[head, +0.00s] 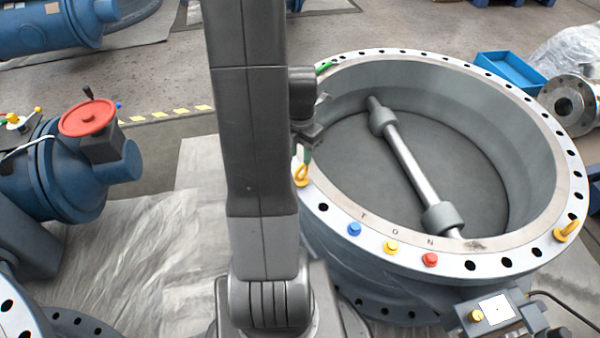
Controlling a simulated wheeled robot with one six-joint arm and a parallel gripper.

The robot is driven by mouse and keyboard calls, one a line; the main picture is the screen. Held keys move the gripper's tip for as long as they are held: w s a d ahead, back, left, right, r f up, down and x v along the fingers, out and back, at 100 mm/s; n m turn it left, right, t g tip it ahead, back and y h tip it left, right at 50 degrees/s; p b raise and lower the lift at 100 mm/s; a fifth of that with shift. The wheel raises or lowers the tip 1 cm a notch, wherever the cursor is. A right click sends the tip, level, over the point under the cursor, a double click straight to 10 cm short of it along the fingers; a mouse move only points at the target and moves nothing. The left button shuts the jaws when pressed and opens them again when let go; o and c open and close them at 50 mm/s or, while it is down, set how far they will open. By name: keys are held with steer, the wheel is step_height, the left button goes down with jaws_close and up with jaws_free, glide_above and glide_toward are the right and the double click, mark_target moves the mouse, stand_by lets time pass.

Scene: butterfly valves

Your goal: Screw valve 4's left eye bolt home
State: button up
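The large valve (336,223) stands at the right as an open flanged ring, with a shaft (410,165) across its inside. Its left eye bolt (301,178) is yellow and stands upright on the rim's left side. My gripper (307,150) is just above this eye bolt, mostly hidden behind my arm, with a small green part at its lower end. I cannot tell whether it touches the bolt or whether its fingers are closed. A second yellow eye bolt (567,231) stands tilted on the rim's right side. The bolt's thread is hidden.
Blue, yellow and red caps (430,260) sit along the front rim. A grey box (494,309) with a white label stands at the front right. A blue valve with a red handwheel (89,117) is at the left. A blue tray (511,70) lies behind the ring.

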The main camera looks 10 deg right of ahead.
mark_target(300, 168)
step_height(300, 168, down, 8)
steer(key=shift+f+b, duration=0.25)
steer(key=shift+b, duration=0.65)
jaws_close()
